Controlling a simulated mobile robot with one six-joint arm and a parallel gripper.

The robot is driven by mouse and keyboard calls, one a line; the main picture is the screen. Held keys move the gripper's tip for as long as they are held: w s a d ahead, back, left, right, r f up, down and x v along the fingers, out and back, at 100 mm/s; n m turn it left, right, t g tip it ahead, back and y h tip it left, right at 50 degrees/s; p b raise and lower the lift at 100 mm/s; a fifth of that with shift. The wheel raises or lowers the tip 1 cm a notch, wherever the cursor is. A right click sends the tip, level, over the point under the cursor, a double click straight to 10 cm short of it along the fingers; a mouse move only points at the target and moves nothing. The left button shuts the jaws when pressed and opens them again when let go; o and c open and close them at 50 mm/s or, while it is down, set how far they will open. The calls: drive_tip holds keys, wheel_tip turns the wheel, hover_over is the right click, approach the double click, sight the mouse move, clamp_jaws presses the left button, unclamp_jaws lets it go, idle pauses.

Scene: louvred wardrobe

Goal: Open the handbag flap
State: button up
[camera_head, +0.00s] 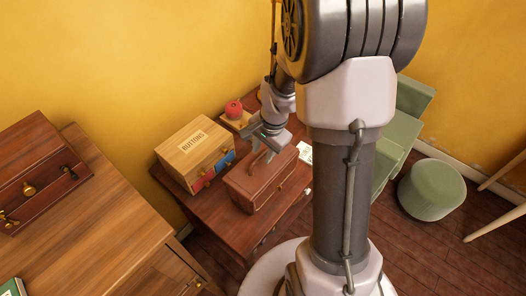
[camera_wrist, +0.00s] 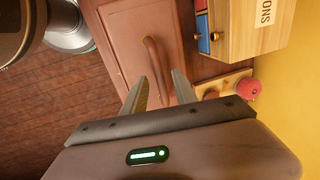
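The handbag (camera_head: 246,187) is a boxy brown leather bag standing on a dark red-brown table. A curved handle is on its top, and a small brass-coloured fitting shows low on its front. In the wrist view the bag's brown top (camera_wrist: 120,35) fills the upper middle, with the handle (camera_wrist: 152,58) running down it. My gripper (camera_head: 262,150) is over the top of the bag, close to the handle. The gap to the handle is hard to judge.
A wooden box marked BUTTONS (camera_head: 187,148) with small coloured drawers stands left of the bag. A red round object (camera_head: 233,109) on a wooden base is behind. A wooden cabinet (camera_head: 95,215) fills the left; a green stool (camera_head: 432,190) is at right.

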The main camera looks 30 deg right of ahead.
clamp_jaws()
idle(1.3)
